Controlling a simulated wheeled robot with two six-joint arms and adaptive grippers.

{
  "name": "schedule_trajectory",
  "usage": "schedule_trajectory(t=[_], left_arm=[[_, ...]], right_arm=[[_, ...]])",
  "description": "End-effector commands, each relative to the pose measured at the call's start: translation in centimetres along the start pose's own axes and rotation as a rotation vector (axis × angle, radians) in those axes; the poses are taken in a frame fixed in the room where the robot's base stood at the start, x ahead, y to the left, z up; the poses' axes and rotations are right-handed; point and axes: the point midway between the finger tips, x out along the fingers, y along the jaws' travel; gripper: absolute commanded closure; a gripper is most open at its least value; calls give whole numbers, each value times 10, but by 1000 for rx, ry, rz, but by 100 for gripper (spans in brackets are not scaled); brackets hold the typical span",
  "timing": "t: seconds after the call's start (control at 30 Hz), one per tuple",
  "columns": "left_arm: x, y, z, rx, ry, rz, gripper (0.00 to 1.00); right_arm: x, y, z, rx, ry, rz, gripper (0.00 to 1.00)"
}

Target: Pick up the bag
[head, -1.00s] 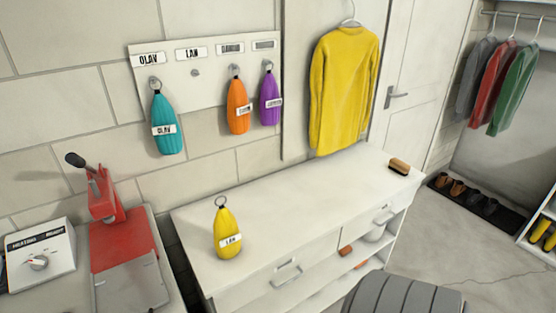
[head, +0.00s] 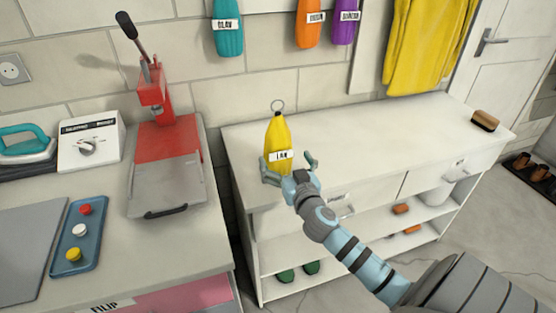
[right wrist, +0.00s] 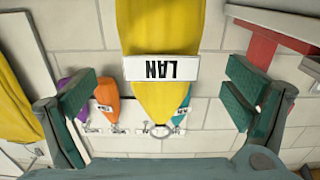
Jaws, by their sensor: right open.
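The yellow bag (head: 277,134), with a ring on top and a white label reading LAN, stands upright on the white cabinet top. My right gripper (head: 288,167) is open at the front of the bag, at about label height, with its fingers apart. In the right wrist view the bag (right wrist: 166,100) appears upside down between the two green finger pads (right wrist: 160,105). Clear gaps show on both sides of it. My left gripper is in neither current view.
A white cabinet (head: 380,135) carries a brush (head: 485,120) at its right end. Teal (head: 227,35), orange (head: 309,25) and purple (head: 345,22) bags hang on the wall behind. A red press (head: 165,140) stands left on a grey-topped table. The cabinet's middle is clear.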

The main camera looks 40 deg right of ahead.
Motion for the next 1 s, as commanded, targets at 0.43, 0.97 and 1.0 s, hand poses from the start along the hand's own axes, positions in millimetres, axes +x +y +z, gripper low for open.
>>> schedule_trajectory(t=[0.43,0.97,1.0], left_arm=[[-2,-1,-1,0,1,-1,60],[-2,-1,0,0,-1,-1,60],[-2,-1,0,0,-1,-1,60]], right_arm=[[62,0,2,0,-1,-2,4],[61,0,2,0,-2,-2,66],[61,0,2,0,-2,-2,73]])
